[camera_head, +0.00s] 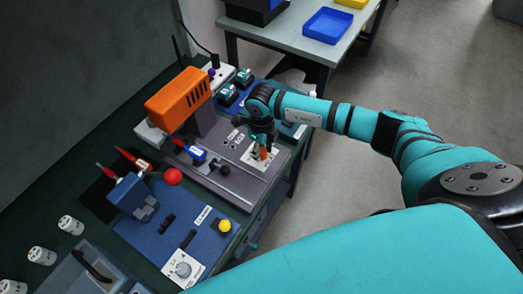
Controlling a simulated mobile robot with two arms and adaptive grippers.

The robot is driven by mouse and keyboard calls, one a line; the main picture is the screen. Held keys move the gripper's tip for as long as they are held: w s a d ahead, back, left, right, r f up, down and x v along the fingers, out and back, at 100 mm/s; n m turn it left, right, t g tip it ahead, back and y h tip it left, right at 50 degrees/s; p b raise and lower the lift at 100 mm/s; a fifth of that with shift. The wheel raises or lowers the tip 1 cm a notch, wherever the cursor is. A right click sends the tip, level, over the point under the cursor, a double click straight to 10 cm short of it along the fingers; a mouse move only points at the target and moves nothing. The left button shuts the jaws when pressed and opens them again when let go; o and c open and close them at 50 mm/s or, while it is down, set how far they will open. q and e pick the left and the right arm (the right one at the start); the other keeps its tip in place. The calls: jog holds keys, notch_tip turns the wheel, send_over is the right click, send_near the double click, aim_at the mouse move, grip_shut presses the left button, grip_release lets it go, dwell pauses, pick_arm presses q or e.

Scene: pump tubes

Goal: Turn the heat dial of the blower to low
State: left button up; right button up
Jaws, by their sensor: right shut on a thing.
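The orange blower (178,100) stands on a grey base plate (222,186) at the back of the bench. A white dial plate (250,163) is at the right side of that base, with a small orange-red dial (264,153) on it. My right gripper (263,143) comes down over this plate and is shut on the dial. The fingers hide part of the dial, and its setting cannot be read. My left gripper is not in view.
A blue board (170,240) in front carries a yellow button (224,225), a red ball knob (173,177) and a grey dial (183,269). Several white cylinders stand at the lower left. A second table (297,45) at the back holds a blue tray (327,25).

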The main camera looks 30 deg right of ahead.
aim_at(262, 151)
jog(key=shift+m, duration=1.1)
jog(key=shift+r, duration=0.1)
jog(key=shift+w, duration=0.1)
jog(key=o, duration=1.1)
jog(key=shift+o, duration=0.2)
notch_tip(262, 151, up, 12)
